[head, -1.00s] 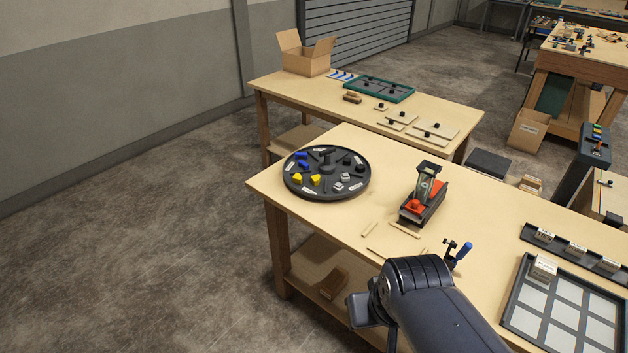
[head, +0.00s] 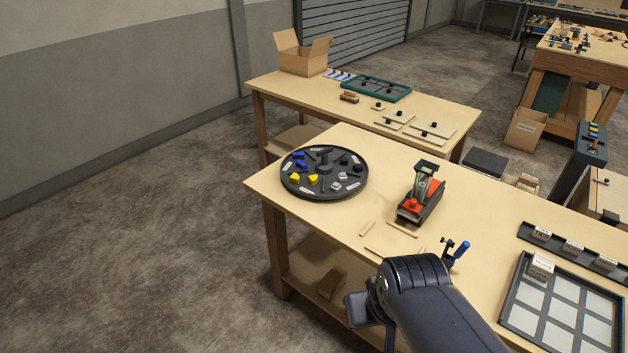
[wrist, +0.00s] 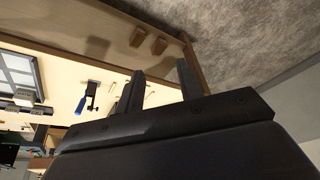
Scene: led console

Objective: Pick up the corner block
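No label I can read marks the corner block. One candidate is a pale labelled block (head: 541,265) at the back left corner of the grid tray (head: 508,318). Another is a brown wooden block (head: 331,284) on the table's lower shelf. The wrist view shows two brown blocks, one (wrist: 137,37) beside the other (wrist: 159,45), on a wooden surface beyond the fingers. My gripper (wrist: 160,68) has its two dark fingers apart, with nothing seen between them.
A round black tray (head: 325,190) with coloured pieces stands at the table's far left. A red and black device (head: 420,195) and a blue-handled clamp (head: 457,252) stand nearby. Thin wooden strips lie between. Floor is clear to the left of the table.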

